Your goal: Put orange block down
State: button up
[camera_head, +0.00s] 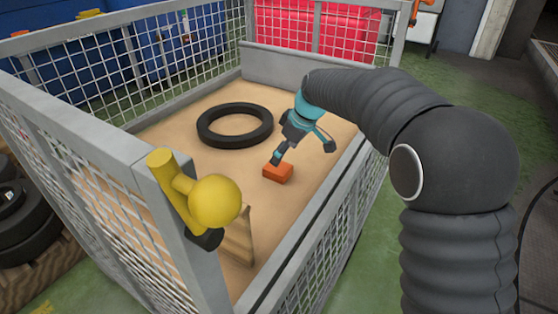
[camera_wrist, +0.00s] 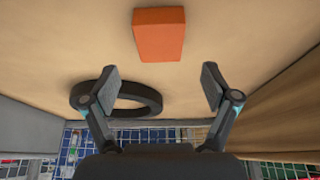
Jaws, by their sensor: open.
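The orange block (camera_head: 278,174) lies on the tan floor of a mesh-sided crate (camera_head: 215,267), in front of the black ring. My gripper (camera_head: 303,153) is open above it, its two fingers spread wide. In the head view one fingertip overlaps the block's upper edge; I cannot tell from there whether it touches. In the wrist view the block (camera_wrist: 159,34) lies beyond the open fingertips of my gripper (camera_wrist: 157,84), roughly centred between them, with nothing held and bare floor around it.
A black ring, like a tyre (camera_head: 212,139), lies flat on the crate floor behind the block; it also shows in the wrist view (camera_wrist: 139,103). Mesh walls surround the floor. A yellow knobbed fitting (camera_head: 214,201) is on the near corner post. Bare floor lies left of the block.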

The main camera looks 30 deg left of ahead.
jog(key=shift+v, duration=2.6)
jog(key=s+d+r+m+t+h, duration=0.15)
jog(key=s+d+r+m, duration=0.25)
jog(key=d, duration=0.8)
jog(key=s+d+r+m+t, duration=0.2)
jog(key=s+d+r+m, duration=0.15)
jog(key=d, duration=0.95)
jog(key=s+d+f+m+t+h, duration=0.1)
jog(key=s+d+f+m, duration=0.2)
jog(key=s+d, duration=0.6)
jog(key=s+d+f+m+h, duration=0.2)
jog(key=s+d+f+m, duration=0.1)
jog(key=s+d+m, duration=0.3)
jog(key=s+d, duration=0.2)
jog(key=s, duration=0.1)
jog(key=shift+s+d+t, duration=0.15)
jog(key=shift+d+t, duration=0.2)
jog(key=shift+d, duration=0.05)
jog(key=shift+m, duration=0.25)
